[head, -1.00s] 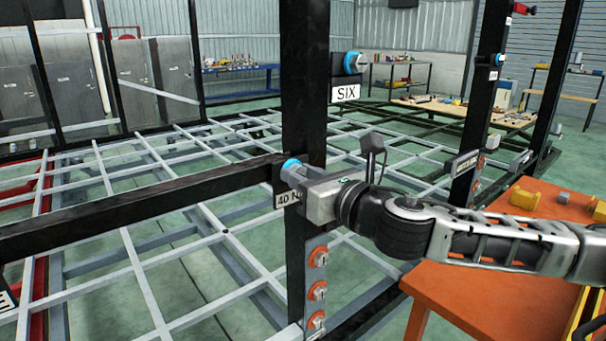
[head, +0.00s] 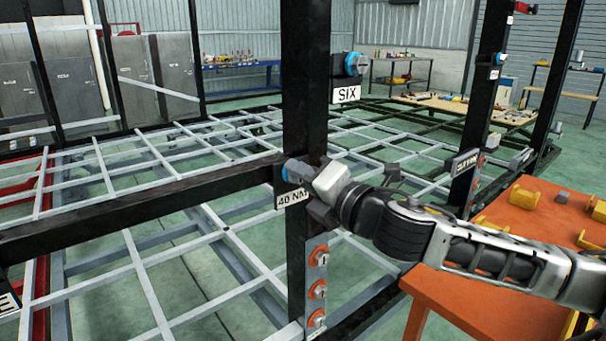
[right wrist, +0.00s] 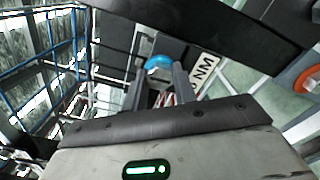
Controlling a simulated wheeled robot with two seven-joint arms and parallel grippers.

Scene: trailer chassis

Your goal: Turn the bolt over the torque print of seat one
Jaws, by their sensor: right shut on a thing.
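The bolt at the torque print has a blue collar (right wrist: 159,63) in the right wrist view, and its blue edge (head: 287,172) shows in the head view. It sits on a black plate on the post, just above the white print "40 NM" (head: 292,197). My right gripper (head: 311,176) reaches in from the right and is shut on the bolt. In the right wrist view its two fingers (right wrist: 158,88) stand on either side of the bolt, and the print, partly hidden, shows tilted as "NM" (right wrist: 204,70). My left gripper is not in view.
A black post (head: 305,90) and a black crossbar (head: 140,212) meet beside the bolt. Another blue-ringed bolt (head: 354,64) sits above the sign SIX (head: 346,94). Orange round fittings (head: 318,256) line the lower post. An orange table (head: 520,235) stands at the right.

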